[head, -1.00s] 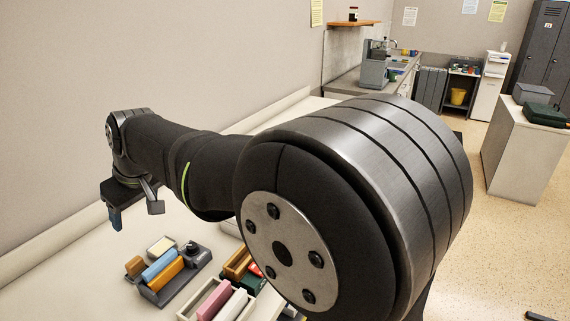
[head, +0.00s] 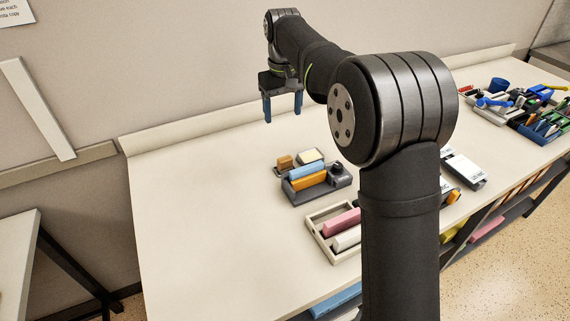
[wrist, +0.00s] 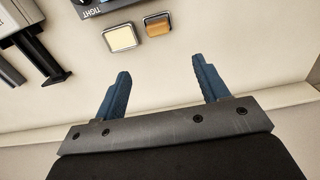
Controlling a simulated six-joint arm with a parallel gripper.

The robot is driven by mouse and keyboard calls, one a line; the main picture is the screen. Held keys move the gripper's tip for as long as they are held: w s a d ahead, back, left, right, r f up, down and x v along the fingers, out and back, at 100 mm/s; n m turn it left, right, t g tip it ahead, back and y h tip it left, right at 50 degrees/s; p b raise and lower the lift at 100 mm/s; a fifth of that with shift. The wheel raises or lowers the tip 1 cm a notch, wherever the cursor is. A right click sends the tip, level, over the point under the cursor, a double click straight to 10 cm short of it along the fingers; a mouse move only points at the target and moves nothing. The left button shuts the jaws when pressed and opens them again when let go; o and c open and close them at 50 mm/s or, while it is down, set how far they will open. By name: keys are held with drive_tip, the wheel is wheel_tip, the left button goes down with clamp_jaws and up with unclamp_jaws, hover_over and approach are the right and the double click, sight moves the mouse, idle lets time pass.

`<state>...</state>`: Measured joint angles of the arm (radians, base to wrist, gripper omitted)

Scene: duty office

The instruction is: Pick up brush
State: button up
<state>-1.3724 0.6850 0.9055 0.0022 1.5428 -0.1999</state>
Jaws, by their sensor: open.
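My gripper (head: 283,109) hangs over the far side of the table with its blue fingers pointing down, apart and empty. In the wrist view its fingers (wrist: 162,70) also stand apart with bare table between them. A small wooden-brown block (head: 285,162), perhaps the brush, lies behind the dark grey holder (head: 318,194). It also shows in the wrist view (wrist: 157,26), ahead of the fingertips and apart from them. I cannot tell for sure that it is the brush. A cream pad in a metal frame (head: 310,155) lies beside it.
The holder bears a blue bar (head: 306,170), an orange bar (head: 308,181) and a black knob. A pale tray (head: 317,232) with pink and white bars stands in front. Coloured tools (head: 490,102) crowd the right end. The table's left part is clear. A wall runs behind.

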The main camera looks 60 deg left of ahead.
approach(285, 158)
drive_tip(key=f, duration=0.5)
drive_tip(key=shift+s+a+f, duration=0.15)
drive_tip(key=shift+s+a, duration=0.05)
drive_tip(key=shift+a, duration=0.1)
drive_tip(key=shift+w+d+f, duration=0.1)
drive_tip(key=shift+f, duration=1.2)
drive_tip(key=shift+w+d+f, duration=0.1)
drive_tip(key=shift+f, duration=1.25)
drive_tip(key=shift+c, duration=0.5)
drive_tip(key=c, duration=1)
